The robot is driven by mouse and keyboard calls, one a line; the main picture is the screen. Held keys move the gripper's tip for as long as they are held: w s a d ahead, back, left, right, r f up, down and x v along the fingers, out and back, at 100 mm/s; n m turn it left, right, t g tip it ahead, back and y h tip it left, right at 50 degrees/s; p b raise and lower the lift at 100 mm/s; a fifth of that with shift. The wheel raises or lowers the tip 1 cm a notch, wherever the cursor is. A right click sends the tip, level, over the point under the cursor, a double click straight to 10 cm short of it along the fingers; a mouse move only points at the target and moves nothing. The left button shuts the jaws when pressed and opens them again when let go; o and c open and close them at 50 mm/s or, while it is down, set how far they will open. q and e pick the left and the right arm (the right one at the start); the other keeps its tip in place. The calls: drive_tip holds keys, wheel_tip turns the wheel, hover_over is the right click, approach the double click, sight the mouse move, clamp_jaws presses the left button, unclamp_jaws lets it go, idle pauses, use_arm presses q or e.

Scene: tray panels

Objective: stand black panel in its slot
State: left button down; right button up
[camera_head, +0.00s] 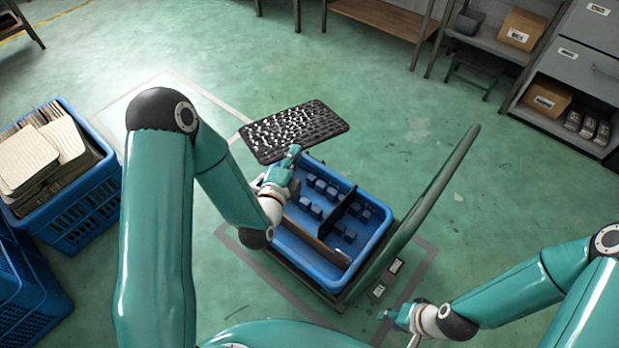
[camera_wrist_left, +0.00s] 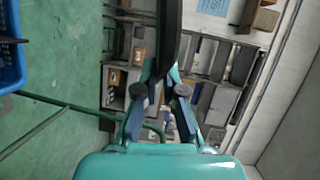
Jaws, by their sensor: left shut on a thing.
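My left gripper (camera_head: 290,156) is shut on the near edge of the black panel (camera_head: 315,120), a dark grid-like sheet with white specks. It holds the panel out beyond the far end of the blue crate (camera_head: 378,238). In the left wrist view the panel (camera_wrist_left: 168,40) shows edge-on between the fingers. Inside the crate are several dark blue blocks (camera_head: 317,212) with gaps between them. A dark upright divider (camera_head: 344,206) and a brown panel (camera_head: 316,243) stand in it. My right gripper (camera_head: 388,315) is empty, low at the right; its finger opening is too small to judge.
The crate sits on a cart with a tall green handle frame (camera_head: 440,190) on its right. A blue crate of cream panels (camera_head: 85,212) stands at the left. Shelves with cardboard boxes (camera_head: 521,30) stand at the back right. The green floor around the cart is mostly clear.

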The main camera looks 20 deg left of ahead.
use_arm(q)
wheel_tip(320, 180, down, 32)
drive_tip(key=w+n+g+b, duration=0.3)
drive_tip(key=n+g+b, duration=0.4)
drive_tip(key=n+b, duration=1.55)
drive_tip(key=w+a+r+m+h+b, duration=0.1)
drive_tip(key=w+a+m+h+b, duration=0.15)
drive_tip(key=w+m, duration=0.35)
drive_tip(key=w+a+r+m+h+b, duration=0.1)
drive_tip(key=w+m+b, duration=0.25)
drive_tip(key=w, duration=0.35)
drive_tip(key=shift+g, duration=0.3)
drive_tip(key=shift+w+d+f+b, duration=0.1)
drive_tip(key=shift+f+b, duration=0.85)
drive_tip(key=shift+f, duration=0.1)
drive_tip(key=shift+w+d+f+b, duration=0.1)
drive_tip(key=shift+f+b, duration=0.85)
drive_tip(key=shift+f, duration=0.1)
drive_tip(key=shift+w, duration=0.1)
drive_tip(key=shift+f, duration=0.15)
wheel_tip(320, 180, down, 6)
drive_tip(key=b, duration=0.6)
